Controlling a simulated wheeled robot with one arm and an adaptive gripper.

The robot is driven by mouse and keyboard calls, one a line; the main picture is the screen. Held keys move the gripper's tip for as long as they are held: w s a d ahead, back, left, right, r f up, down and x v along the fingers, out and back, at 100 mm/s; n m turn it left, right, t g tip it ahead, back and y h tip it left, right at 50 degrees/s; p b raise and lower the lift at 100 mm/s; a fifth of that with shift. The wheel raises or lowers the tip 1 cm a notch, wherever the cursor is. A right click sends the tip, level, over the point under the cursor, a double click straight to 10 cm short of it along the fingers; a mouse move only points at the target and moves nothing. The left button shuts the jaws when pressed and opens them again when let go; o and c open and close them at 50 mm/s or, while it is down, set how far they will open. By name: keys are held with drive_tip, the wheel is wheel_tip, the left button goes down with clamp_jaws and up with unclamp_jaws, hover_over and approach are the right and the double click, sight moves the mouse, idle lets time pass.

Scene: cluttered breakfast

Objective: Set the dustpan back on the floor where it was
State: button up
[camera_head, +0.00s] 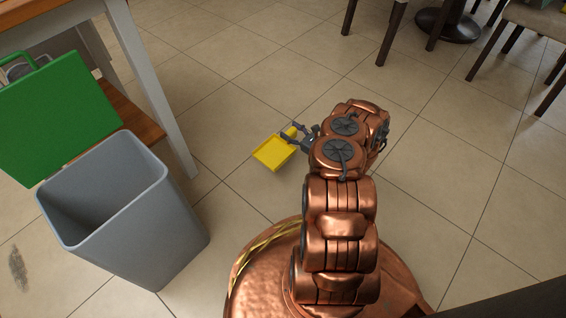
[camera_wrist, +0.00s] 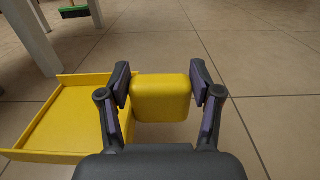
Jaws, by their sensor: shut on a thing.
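The yellow dustpan (camera_head: 272,153) is at the middle of the head view, low over or on the tiled floor; I cannot tell whether it touches. Its flat pan (camera_wrist: 68,118) lies to the left in the wrist view, open side away from the handle. My gripper (camera_head: 298,136) is at its handle end. In the wrist view my gripper (camera_wrist: 161,92) has a finger on each side of the yellow handle block (camera_wrist: 161,97) and is shut on it. The handle's far parts are partly hidden by my fingers in the head view.
A green-bristled broom head (camera_wrist: 74,11) shows in the wrist view. Chair legs (camera_head: 390,35) stand at the top right. Open tiles surround the dustpan.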

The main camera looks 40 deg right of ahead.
wheel_tip(320, 180, down, 10)
drive_tip(key=b, duration=0.4)
drive_tip(key=shift+r, duration=0.15)
drive_tip(key=o, duration=1.6)
